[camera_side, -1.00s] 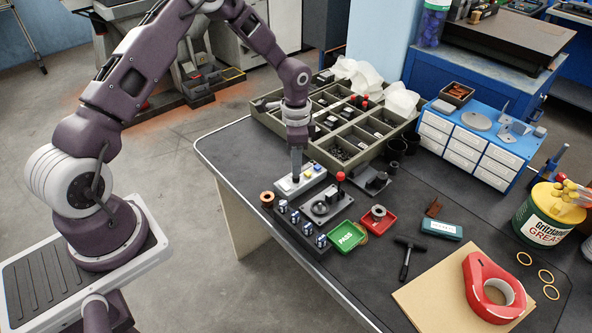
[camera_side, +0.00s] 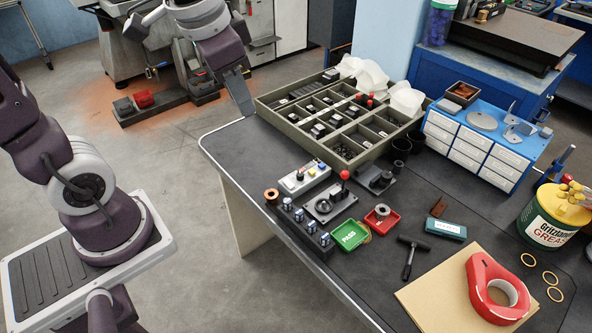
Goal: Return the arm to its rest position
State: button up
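My gripper (camera_side: 240,92) is in the upper left of the side view, above and beyond the table's far left corner. It points down and slightly right, clear of the things on the table. Its fingers show as one dark narrow shape, so I cannot tell whether they are open or shut. I see nothing hanging from it. My arm is raised, and part of it lies outside the picture at the left.
The black table (camera_side: 232,148) holds a compartment tray (camera_side: 297,130), a white button box (camera_side: 304,178), a red-knobbed fixture (camera_side: 330,205), a green PASS tray (camera_side: 349,236), a red tray (camera_side: 382,220) and a red tape dispenser (camera_side: 497,290). The table's left corner is bare.

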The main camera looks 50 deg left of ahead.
jog(key=s+d+n+t+h, duration=0.1)
jog(key=s+d+n+t, duration=0.1)
jog(key=s, duration=0.9)
jog(key=shift+d+r, duration=0.3)
jog(key=shift+r, duration=0.05)
dwell(0.4)
